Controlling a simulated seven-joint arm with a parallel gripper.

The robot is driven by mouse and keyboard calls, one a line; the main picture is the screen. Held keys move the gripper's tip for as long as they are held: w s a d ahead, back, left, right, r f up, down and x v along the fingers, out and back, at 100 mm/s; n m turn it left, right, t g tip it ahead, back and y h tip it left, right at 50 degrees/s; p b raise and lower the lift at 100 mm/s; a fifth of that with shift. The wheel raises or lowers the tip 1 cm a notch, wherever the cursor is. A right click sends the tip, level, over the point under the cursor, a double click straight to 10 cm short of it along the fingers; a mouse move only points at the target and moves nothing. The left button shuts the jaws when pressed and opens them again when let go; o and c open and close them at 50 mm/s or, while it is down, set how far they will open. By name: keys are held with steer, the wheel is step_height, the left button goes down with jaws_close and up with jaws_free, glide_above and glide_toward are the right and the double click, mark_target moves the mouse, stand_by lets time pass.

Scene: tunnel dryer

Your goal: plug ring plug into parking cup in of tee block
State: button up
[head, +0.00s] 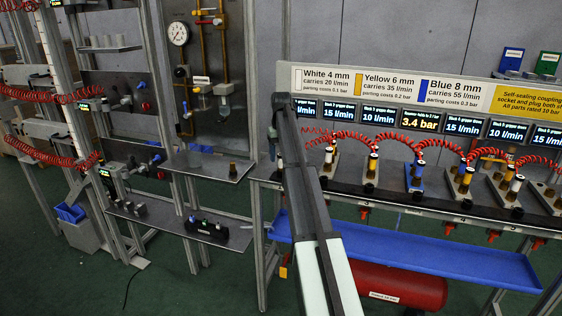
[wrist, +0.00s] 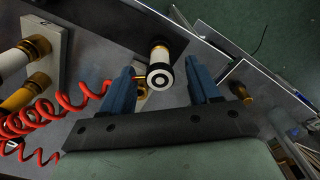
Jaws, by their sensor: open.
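In the wrist view, the two blue fingers of my gripper (wrist: 161,66) are open. A white plug (wrist: 160,59) with a brass collar shows between them, its round black-and-white ringed end facing the camera; I see no finger touching it. A brass-coloured round fitting (wrist: 240,91) lies right of the right finger; I cannot tell if it is the parking cup. In the head view, several tee blocks stand along the rail, including one with a yellow-capped plug (head: 373,162) and one with a blue plug (head: 417,168). My arm crosses the leftmost part of the rail, and my gripper is not clear there.
Red coiled hoses (wrist: 60,107) hang left of my gripper, beside a pale plate (wrist: 47,52) with white and brass fittings. In the head view, a blue tray (head: 440,256) runs below the rail, above a red tank (head: 400,287). A side shelf (head: 208,168) stands to the left.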

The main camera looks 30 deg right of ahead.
step_height(320, 180, up, 10)
steer(key=shift+r, duration=0.15)
stand_by(0.7)
